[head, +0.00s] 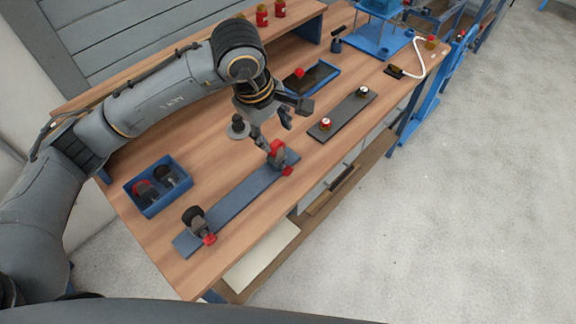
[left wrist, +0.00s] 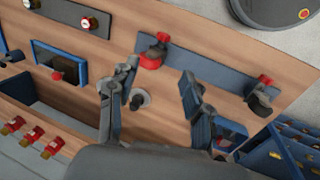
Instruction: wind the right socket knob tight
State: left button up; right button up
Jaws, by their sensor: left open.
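A long blue-grey board (head: 240,191) lies on the workbench with a socket at each end. The right socket (head: 279,160) has a red ring on its back and a red knob (head: 287,171) on its front side; in the left wrist view this knob (left wrist: 162,37) sits at the board's left end. The left socket (head: 197,222) has a black ring and its own red knob (head: 209,239). My left gripper (head: 276,136) is open above the right socket, its fingers apart and holding nothing; the fingers also show in the left wrist view (left wrist: 158,72). My right gripper is out of view.
A grey round post (head: 238,128) stands behind the board. A blue bin (head: 152,206) with round parts is at the left. A dark plate with two knobs (head: 349,112) and a blue tray (head: 331,71) lie to the right. Bare wood (head: 225,160) lies behind the board.

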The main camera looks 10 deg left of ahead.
aim_at(287, 169)
pick_arm(q)
jog(key=x, duration=1.2)
jog(key=b+x, duration=0.1)
jog(key=x, duration=0.5)
jog(key=shift+s+a+f, duration=0.25)
jog(key=shift+a, duration=0.1)
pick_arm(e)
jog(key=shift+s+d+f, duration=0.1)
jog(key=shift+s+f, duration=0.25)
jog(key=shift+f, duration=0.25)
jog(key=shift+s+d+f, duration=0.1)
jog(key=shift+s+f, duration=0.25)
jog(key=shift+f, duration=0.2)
pick_arm(q)
grip_shut()
